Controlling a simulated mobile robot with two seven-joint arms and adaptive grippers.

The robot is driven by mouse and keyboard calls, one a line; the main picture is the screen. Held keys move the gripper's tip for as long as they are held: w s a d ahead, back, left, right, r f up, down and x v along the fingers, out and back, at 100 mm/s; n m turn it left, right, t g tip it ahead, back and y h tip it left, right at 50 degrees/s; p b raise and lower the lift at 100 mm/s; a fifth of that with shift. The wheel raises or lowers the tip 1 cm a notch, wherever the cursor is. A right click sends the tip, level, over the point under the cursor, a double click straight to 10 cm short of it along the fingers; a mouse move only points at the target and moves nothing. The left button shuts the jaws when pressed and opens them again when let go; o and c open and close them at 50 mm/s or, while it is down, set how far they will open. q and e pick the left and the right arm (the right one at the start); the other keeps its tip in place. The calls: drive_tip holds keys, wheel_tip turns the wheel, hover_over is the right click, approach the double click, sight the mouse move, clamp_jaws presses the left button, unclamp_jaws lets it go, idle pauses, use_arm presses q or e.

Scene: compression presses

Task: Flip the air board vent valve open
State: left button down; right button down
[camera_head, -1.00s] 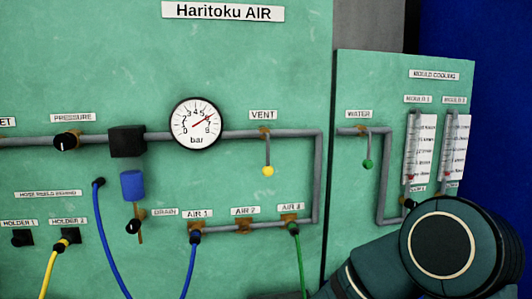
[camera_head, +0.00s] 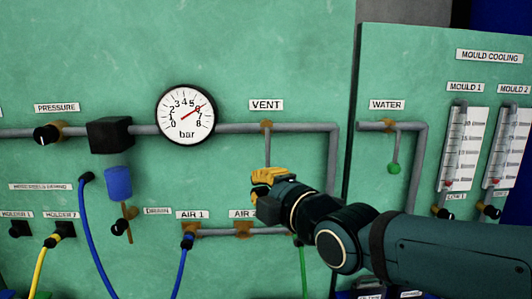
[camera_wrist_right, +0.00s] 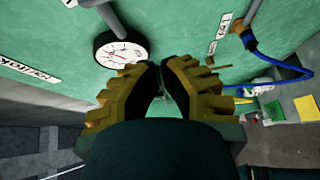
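The vent valve's lever (camera_head: 267,148) hangs straight down from its brass fitting on the pipe, below the VENT label (camera_head: 265,105). My right gripper (camera_head: 263,178), with yellow fingers, is at the lever's lower end and hides its yellow knob. In the right wrist view the fingertips (camera_wrist_right: 162,66) come together or nearly so, with a narrow gap lower between the pads. I cannot tell whether the knob touches the fingers. The lever is hidden in that view. My left gripper is not in view.
The pressure gauge (camera_head: 186,114) reads near 6 bar, left of the vent. The water valve's green knob (camera_head: 394,168) hangs right of it. The AIR 1 blue hose (camera_head: 183,262) and a green hose (camera_head: 302,270) hang below.

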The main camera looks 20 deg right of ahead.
sight(268, 154)
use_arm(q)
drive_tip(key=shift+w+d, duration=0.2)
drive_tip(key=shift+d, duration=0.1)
use_arm(e)
drive_tip(key=shift+s+d+r+n, duration=0.15)
drive_tip(key=shift+r+n, duration=0.1)
drive_tip(key=shift+r, duration=0.35)
drive_tip(key=shift+s+d+r+n, duration=0.15)
drive_tip(key=shift+r+n, duration=0.1)
drive_tip(key=shift+r, duration=0.3)
drive_tip(key=shift+a, duration=0.1)
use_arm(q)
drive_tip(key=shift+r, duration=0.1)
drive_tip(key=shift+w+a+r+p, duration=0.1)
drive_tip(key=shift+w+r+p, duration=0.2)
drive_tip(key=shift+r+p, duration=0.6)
use_arm(e)
drive_tip(key=w+d, duration=0.1)
drive_tip(key=w, duration=0.8)
drive_tip(key=shift+w+d, duration=0.2)
drive_tip(key=shift+d, duration=0.05)
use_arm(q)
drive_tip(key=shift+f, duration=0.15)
